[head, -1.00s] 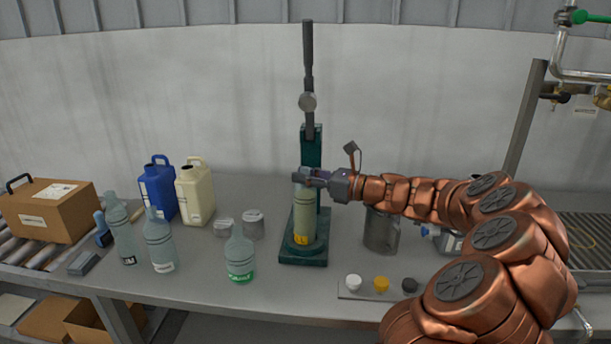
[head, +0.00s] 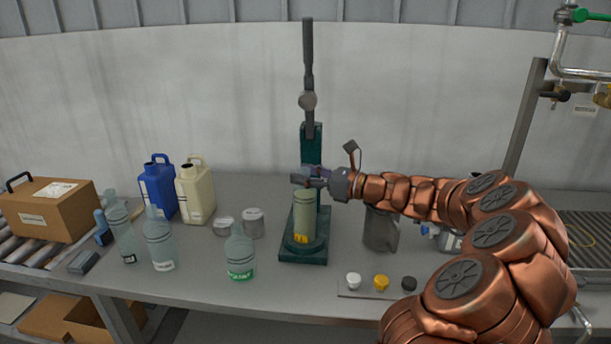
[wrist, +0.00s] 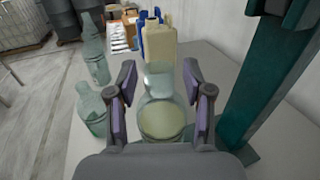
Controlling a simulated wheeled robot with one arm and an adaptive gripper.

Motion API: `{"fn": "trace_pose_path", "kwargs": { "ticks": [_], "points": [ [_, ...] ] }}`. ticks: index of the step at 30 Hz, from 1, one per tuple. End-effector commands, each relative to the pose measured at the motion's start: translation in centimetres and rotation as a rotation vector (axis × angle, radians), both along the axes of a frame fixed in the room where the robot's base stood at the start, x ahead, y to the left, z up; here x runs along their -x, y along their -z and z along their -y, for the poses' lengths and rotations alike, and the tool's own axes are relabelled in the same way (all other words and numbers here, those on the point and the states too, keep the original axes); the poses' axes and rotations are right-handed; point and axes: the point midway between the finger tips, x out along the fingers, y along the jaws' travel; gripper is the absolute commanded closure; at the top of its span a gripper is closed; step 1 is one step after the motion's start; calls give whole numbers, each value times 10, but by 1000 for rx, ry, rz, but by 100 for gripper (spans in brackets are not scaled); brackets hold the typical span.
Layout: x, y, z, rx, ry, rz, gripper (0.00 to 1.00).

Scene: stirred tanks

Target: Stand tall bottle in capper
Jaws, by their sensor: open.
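The tall bottle (head: 304,212), pale green with a yellow label, stands upright on the base of the dark green capper (head: 304,255), in front of its column. My gripper (head: 303,178) is at the bottle's top. In the wrist view my gripper (wrist: 161,95) is open, with its purple-padded fingers apart on either side of the bottle (wrist: 162,122), seen from above. The capper's column (wrist: 265,85) is close on the right there. The fingers partly hide the bottle's top in the head view.
Clear bottles (head: 160,240) stand to the left, with blue (head: 158,188) and cream jugs (head: 195,195) behind. Two grey lidded tins (head: 253,222) sit left of the capper. Caps (head: 381,283) lie on a front plate, near a metal beaker (head: 381,232). The table's front is mostly clear.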

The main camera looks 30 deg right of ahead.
Motion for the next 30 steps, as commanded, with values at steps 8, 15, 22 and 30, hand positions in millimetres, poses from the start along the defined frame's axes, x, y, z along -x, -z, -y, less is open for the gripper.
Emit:
{"fn": "trace_pose_path", "kwargs": {
  "ticks": [8, 15, 22, 30],
  "points": [
    [28, 0, 18, 0, 3, 1, 49],
    [66, 0, 41, 0, 3, 1, 49],
    [93, 0, 57, 1, 4, 1, 49],
    [103, 0, 62, 0, 0, 0, 49]
  ]
}}
